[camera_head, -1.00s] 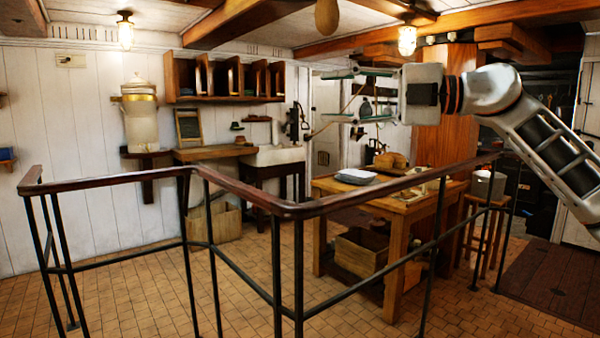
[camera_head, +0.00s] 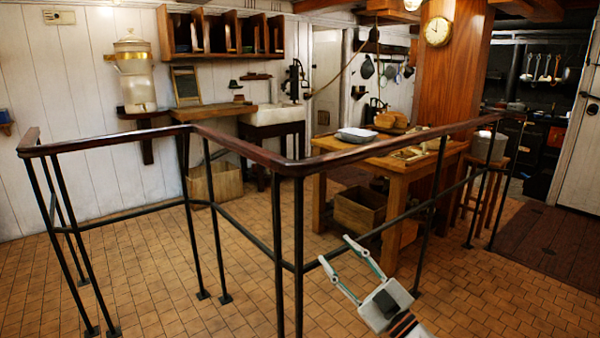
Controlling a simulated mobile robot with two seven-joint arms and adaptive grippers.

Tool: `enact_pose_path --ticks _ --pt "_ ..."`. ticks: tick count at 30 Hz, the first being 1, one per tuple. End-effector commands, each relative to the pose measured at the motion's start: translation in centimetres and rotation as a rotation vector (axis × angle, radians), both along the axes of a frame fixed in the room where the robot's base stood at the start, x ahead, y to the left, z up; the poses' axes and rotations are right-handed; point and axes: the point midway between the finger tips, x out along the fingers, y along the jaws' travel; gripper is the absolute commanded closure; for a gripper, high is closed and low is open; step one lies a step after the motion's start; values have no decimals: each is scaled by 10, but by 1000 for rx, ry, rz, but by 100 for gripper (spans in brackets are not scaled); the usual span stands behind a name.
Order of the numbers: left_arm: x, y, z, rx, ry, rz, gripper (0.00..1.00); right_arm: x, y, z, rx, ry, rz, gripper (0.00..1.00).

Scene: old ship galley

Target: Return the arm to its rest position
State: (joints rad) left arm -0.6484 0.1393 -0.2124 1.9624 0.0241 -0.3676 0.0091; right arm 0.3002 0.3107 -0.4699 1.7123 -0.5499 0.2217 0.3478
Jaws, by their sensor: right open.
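My right gripper (camera_head: 336,259) shows at the bottom, right of the middle, pointing up and to the left. Its two fingers are spread apart with nothing between them. In the picture it lies in front of the tiled floor, below the railing's top rail and beside a rail post. Most of my right arm is out of the frame below. My left gripper is not in view.
A dark railing with a wooden top rail (camera_head: 240,153) crosses close in front. Tiled floor (camera_head: 150,290) is open at left.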

Motion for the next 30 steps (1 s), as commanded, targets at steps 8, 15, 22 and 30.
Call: enact_pose_path --ticks 8,15,22,30 --pt "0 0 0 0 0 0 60 -69 -46 -167 55 385 -205 59" --pt "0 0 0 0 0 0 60 -170 -82 -292 31 722 -345 59" --pt "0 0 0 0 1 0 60 -266 -105 -365 -13 969 -419 59" --pt "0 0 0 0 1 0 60 -302 -111 -385 -32 1054 -438 59"
